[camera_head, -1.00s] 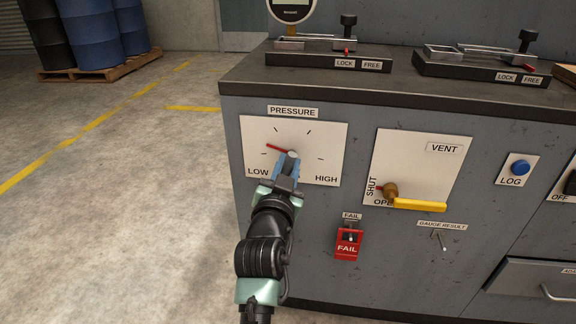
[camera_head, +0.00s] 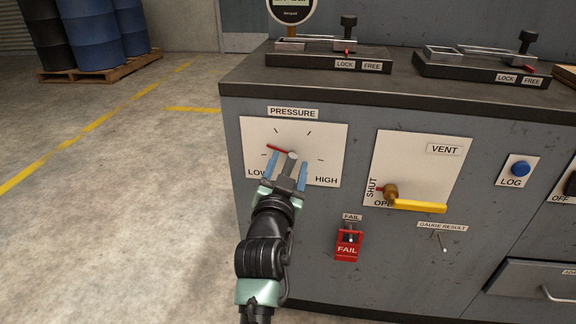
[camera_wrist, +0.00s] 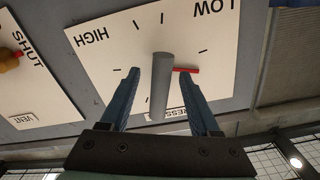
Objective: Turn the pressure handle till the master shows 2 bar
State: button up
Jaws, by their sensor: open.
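The pressure handle is a grey round knob (camera_head: 291,160) with a red pointer on the white PRESSURE dial plate (camera_head: 330,140). The pointer aims up-left, on the LOW side. My gripper (camera_head: 287,172) is open, with its blue fingers on either side of the knob. In the wrist view the knob (camera_wrist: 161,85) stands between the fingers with a gap on both sides. The master gauge (camera_head: 292,12) at the top edge is cut off, and its reading is not legible.
Right of the dial is the VENT plate with a yellow lever (camera_head: 418,206). Below are a red FAIL switch (camera_head: 348,245) and a small toggle (camera_head: 441,241). A blue LOG button (camera_head: 520,168) is further right. Two clamp fixtures stand on the bench top (camera_head: 400,95).

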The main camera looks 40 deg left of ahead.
jog(key=p+v, duration=0.4)
jog(key=v, duration=0.9)
jog(key=shift+w, duration=0.1)
jog(key=shift+d+p, duration=0.1)
jog(key=shift+p, duration=0.55)
